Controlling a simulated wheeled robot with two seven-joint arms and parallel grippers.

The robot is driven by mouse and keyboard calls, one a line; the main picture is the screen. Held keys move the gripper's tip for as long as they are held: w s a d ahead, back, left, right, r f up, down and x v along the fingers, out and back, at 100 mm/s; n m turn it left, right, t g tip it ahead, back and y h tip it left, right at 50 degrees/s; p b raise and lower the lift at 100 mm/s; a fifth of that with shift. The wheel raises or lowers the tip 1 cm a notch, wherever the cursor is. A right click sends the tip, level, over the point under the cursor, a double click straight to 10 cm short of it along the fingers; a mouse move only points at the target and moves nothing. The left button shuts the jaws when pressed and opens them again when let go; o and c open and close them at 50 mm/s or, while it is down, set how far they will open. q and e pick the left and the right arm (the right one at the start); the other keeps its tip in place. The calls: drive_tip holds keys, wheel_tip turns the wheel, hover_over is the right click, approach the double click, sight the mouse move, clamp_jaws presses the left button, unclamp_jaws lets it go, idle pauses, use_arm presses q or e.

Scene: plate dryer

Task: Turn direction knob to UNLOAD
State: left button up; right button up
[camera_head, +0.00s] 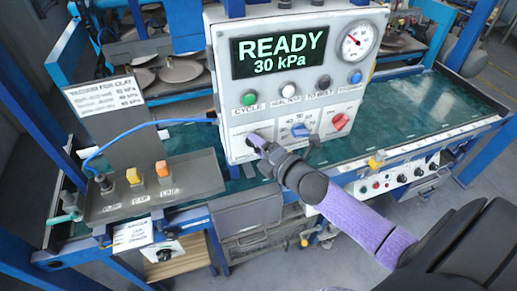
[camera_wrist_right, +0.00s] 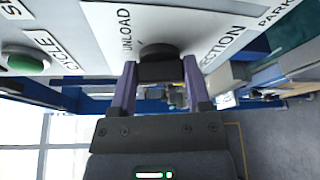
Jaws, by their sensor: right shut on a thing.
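The direction knob (camera_wrist_right: 160,52) is a dark round knob on the white control panel (camera_head: 222,100), at its lower left in the head view. In the right wrist view the UNLOAD label is left of the knob, and the PARK label is far to the right. My right gripper (camera_wrist_right: 160,68) is shut on the knob, one purple finger on each side. In the head view my right gripper (camera_head: 263,146) reaches the panel from the lower right and hides most of the knob. Which way the knob points cannot be told. My left gripper is not in view.
The panel display (camera_head: 279,52) reads READY, 30 kPa. A green button (camera_head: 249,98), a blue knob (camera_head: 300,130) and a red knob (camera_head: 341,121) are nearby. A gauge (camera_head: 358,41) is at upper right. A grey box with switches (camera_head: 150,190) stands at left.

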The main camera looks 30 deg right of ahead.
drive_tip(key=m+b, duration=0.1)
drive_tip(key=m, duration=0.1)
drive_tip(key=m+t+b, duration=0.1)
drive_tip(key=m, duration=0.1)
drive_tip(key=m+t, duration=0.1)
drive_tip(key=m, duration=0.1)
drive_tip(key=shift+f+b, duration=0.35)
drive_tip(key=shift+b, duration=0.05)
drive_tip(key=m+t+b, duration=0.1)
drive_tip(key=m, duration=0.2)
drive_tip(key=shift+t, duration=0.3)
drive_tip(key=shift+a+m+t+h+b, duration=0.1)
drive_tip(key=shift+m+t+h+b, duration=0.45)
drive_tip(key=shift+m, duration=1.05)
drive_tip(key=o, duration=1.3)
drive_tip(key=v, duration=1)
drive_tip(key=shift+a, duration=0.1)
